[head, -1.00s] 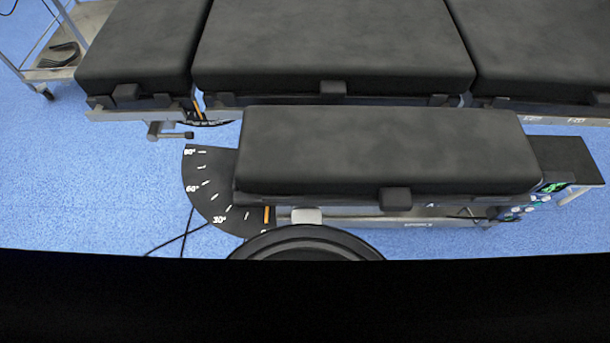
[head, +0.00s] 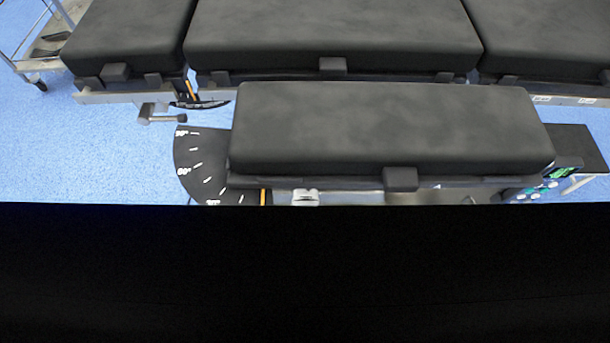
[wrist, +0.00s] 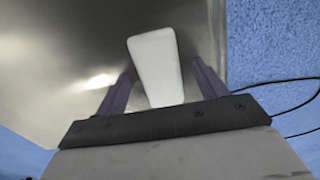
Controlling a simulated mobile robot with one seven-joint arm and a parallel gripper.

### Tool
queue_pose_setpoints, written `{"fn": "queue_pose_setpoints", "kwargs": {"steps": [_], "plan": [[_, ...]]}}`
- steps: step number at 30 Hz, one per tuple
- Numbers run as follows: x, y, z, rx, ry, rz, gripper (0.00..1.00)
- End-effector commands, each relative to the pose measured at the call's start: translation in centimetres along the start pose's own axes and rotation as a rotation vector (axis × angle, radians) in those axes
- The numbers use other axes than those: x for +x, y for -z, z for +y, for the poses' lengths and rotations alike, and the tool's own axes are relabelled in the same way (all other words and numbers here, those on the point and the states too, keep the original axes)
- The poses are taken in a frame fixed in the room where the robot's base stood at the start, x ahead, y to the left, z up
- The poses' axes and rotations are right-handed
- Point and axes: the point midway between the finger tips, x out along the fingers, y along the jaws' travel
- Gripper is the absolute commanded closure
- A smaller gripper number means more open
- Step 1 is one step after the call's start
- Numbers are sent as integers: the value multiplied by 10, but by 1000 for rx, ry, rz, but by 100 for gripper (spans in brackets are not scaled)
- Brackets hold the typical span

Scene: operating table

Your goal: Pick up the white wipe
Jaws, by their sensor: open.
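The white wipe (wrist: 155,60) shows in the wrist view as a pale, rounded, tapering block against a shiny metal surface (wrist: 60,80). My gripper (wrist: 162,68) is open, with one dark finger on each side of the wipe. The wipe's far end reaches past the fingertips, and its near end meets the dark gripper base in the picture. I cannot tell its height relative to the fingers or whether they touch it. Neither the wipe nor my gripper is seen in the head view.
In the head view, a black padded operating table (head: 330,35) spans the back, with a separate padded section (head: 390,125) in front. A metal trolley (head: 40,60) stands at far left. Blue floor (head: 90,160) is open at left. Cables (wrist: 285,108) lie at right in the wrist view.

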Motion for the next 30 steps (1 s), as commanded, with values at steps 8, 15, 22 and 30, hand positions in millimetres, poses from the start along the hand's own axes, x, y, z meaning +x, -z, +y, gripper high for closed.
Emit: {"fn": "queue_pose_setpoints", "kwargs": {"steps": [8,15,22,30], "plan": [[5,0,0,0,-1,0,29],[5,0,0,0,-1,0,58],[5,0,0,0,-1,0,77],[-1,0,0,0,-2,0,77]]}}
